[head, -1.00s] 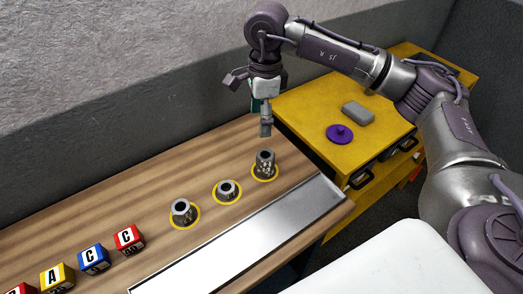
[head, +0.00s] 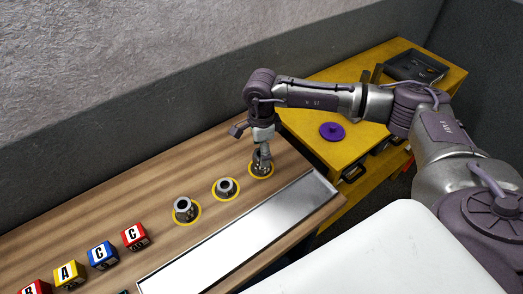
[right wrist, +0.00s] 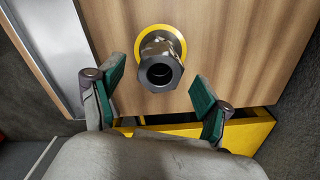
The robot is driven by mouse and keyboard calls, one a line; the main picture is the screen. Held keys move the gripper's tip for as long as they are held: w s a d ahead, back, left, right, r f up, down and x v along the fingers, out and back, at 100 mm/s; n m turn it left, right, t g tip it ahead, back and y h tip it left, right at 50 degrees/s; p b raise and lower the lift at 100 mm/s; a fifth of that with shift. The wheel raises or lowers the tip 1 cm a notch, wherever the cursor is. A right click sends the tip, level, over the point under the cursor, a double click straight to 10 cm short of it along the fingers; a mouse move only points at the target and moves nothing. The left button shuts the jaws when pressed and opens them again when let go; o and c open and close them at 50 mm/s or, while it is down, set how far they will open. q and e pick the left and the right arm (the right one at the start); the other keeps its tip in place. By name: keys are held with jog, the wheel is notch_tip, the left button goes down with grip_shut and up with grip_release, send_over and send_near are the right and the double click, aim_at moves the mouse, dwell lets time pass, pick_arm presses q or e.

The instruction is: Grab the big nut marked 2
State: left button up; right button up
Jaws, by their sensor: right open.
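Three metallic hex nuts stand on the wooden table, each inside a yellow ring. The right one (head: 259,167) is tall and partly hidden by my right gripper (head: 264,152). The middle one (head: 226,187) is low, and the left one (head: 184,209) is wider. No number is readable on any of them. In the right wrist view, the tall nut (right wrist: 158,68) shows its open end, roughly between the two green finger pads of my right gripper (right wrist: 157,84). The pads are spread wide, with gaps on both sides of it. My left gripper is out of view.
Lettered cubes (head: 103,255) stand in a row at the left of the table. A shiny metal plate (head: 240,235) runs along the front edge. A yellow cabinet (head: 355,140) with a purple knobbed disc (head: 332,131) stands at the right.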

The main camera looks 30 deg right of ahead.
jog(key=shift+f, duration=0.6)
jog(key=c, duration=1.3)
jog(key=shift+r, duration=0.1)
jog(key=shift+c, duration=0.5)
jog(key=shift+w+r, duration=0.1)
